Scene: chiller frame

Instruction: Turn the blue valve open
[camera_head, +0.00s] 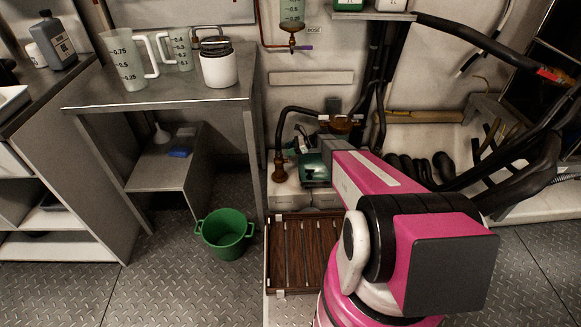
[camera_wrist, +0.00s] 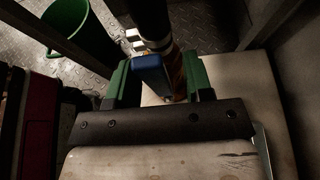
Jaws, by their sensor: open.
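In the wrist view, the blue valve (camera_wrist: 151,76) shows as a small blue handle beside a brown, copper-coloured pipe fitting (camera_wrist: 178,78). My gripper (camera_wrist: 156,64) has two green fingers, set apart. The blue handle stands between them, closer to the left finger; I cannot tell whether either finger touches it. In the head view, my pink arm reaches down toward the pipework at the wall, and I cannot make out the blue handle there.
A green bucket (camera_head: 226,236) stands on the floor left of the pipework and also shows in the wrist view (camera_wrist: 66,27). A metal table (camera_head: 160,93) holds measuring jugs and a white canister (camera_head: 218,68). Black hoses (camera_head: 488,180) run along the right. A slatted wooden rack (camera_head: 300,250) lies below.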

